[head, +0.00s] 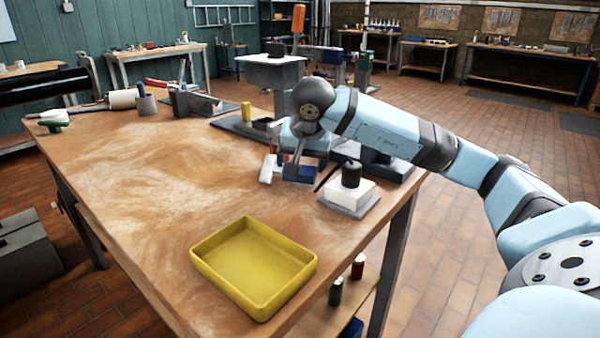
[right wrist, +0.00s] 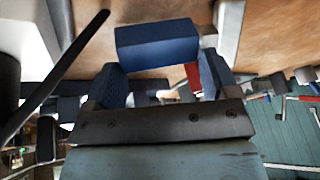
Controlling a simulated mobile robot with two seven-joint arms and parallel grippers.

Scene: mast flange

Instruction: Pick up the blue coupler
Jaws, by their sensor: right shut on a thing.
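The blue coupler (head: 300,173) shows as a small dark blue block at the right side of the workbench, below my right gripper (head: 291,166). In the right wrist view the blue coupler (right wrist: 157,45) is a plain blue block at the fingertips of my right gripper (right wrist: 161,72), which is shut on it. My right arm reaches in from the right and hides part of the area behind. Whether the coupler touches the bench is hard to tell. My left gripper is not in view.
A yellow tray (head: 252,266) stands empty at the bench's front. A white block with a black knob (head: 350,190) is close on the right, and a small red-and-white piece (head: 267,168) is just left.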

